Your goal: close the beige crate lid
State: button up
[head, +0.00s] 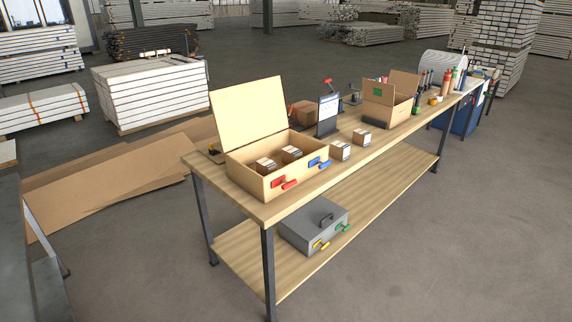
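The beige crate (302,179) stands at the near left end of the long wooden workbench. Its beige lid (249,112) is open, standing up and leaning back a little from the crate's rear edge. Two small boxes with pale labels (291,153) sit inside the crate. A red latch (284,183) and a blue latch (319,163) are on the crate's front. My gripper is not in view, so its distance to the lid does not show.
Two small labelled boxes (340,151) stand on the bench (392,140) right of the crate. Behind are a tablet on a stand (328,114) and an open cardboard box (386,107). A grey case (314,226) lies on the lower shelf. The floor in front (440,260) is clear.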

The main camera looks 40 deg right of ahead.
aim_at(245, 113)
jog(key=z, duration=0.85)
jog(key=k, duration=0.7)
jog(key=u, duration=0.35)
jog(key=i, duration=1.1)
jog(key=u, duration=0.5)
jog(key=i, duration=1.5)
jog(key=z, duration=0.35)
